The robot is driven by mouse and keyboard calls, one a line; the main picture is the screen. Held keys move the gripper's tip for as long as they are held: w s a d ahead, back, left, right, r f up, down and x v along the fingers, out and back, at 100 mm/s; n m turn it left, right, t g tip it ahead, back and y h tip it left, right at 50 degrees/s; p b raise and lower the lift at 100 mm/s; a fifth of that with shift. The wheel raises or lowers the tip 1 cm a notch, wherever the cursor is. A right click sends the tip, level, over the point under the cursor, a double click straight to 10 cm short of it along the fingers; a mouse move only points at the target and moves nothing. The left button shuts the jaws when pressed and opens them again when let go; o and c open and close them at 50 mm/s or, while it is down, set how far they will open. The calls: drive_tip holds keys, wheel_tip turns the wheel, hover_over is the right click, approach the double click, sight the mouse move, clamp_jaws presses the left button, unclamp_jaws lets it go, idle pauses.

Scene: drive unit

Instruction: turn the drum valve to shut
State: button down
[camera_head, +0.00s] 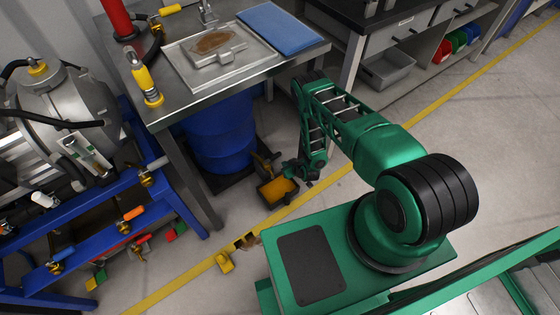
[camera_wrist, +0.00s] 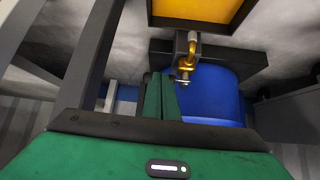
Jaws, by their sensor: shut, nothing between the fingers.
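The blue drum (camera_head: 222,135) stands under the metal bench in the head view. It also shows in the wrist view (camera_wrist: 215,90), partly hidden behind my gripper. A brass-coloured drum valve (camera_wrist: 187,60) with a grey bracket shows in the wrist view, in front of the drum. My gripper (camera_wrist: 160,97) has its green fingers together and empty. In the wrist picture the fingertips lie just left of and below the valve; I cannot tell whether they touch it. In the head view my gripper (camera_head: 300,172) is low beside the drum, near an orange-yellow tray (camera_head: 277,190).
The metal bench (camera_head: 215,85) overhangs the drum, and its front leg (camera_head: 190,180) stands at the left. A blue rack with machinery (camera_head: 100,215) is further left. Bare floor lies right of the arm, crossed by a yellow line (camera_head: 405,107).

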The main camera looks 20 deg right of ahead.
sight(273, 158)
drive_tip(key=w+a+f, duration=0.1)
drive_tip(key=w+f, duration=0.1)
drive_tip(key=w, duration=0.3)
drive_tip(key=shift+w+f, duration=0.2)
drive_tip(key=shift+f, duration=0.1)
drive_tip(key=shift+a, duration=0.1)
